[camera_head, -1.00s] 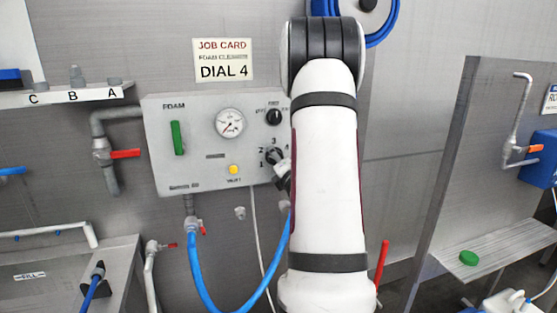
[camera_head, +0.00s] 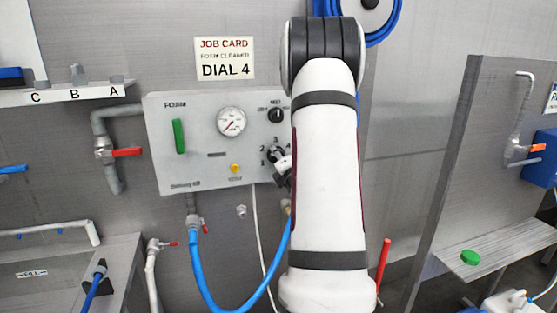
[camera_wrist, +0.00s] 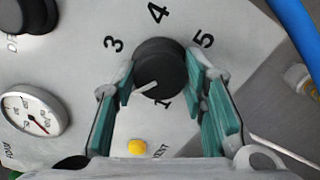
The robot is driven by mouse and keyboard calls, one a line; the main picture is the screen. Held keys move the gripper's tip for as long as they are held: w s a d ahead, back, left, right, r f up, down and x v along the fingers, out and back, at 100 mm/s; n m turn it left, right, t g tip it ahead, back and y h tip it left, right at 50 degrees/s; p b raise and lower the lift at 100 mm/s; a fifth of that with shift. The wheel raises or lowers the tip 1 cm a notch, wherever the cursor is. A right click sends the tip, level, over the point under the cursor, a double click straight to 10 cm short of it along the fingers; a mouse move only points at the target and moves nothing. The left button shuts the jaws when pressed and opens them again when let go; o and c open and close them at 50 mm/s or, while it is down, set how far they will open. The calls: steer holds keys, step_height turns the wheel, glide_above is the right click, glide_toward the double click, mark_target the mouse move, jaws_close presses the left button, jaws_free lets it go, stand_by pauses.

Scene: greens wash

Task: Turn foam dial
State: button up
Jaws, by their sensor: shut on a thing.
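The foam dial is a round black knob (camera_wrist: 160,68) on the grey foam panel (camera_head: 170,110). The wrist view shows 3, 4, 5 and 1 printed around it. Its white pointer line aims down and left, between 3 and 1, toward a spot hidden by the left finger. My gripper (camera_wrist: 165,85) is shut on the dial, one teal-padded finger on each side. In the head view the dial (camera_head: 275,153) shows beside my gripper (camera_head: 283,166), and my arm covers the panel's right side. The job card (camera_head: 225,59) reads "DIAL 4".
Above the dial is another black knob (camera_head: 276,115). The panel also has a gauge (camera_head: 231,121), a green handle (camera_head: 179,136) and a yellow button (camera_head: 235,168). A blue hose (camera_head: 197,265) hangs below. A red-handled valve (camera_head: 126,152) is to the left.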

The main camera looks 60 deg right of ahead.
steer(key=m+p, duration=0.2)
steer(key=m, duration=2.1)
steer(key=shift+f, duration=0.1)
stand_by(0.3)
steer(key=o, duration=1.2)
steer(key=shift+c, duration=0.2)
steer(key=v, duration=1.2)
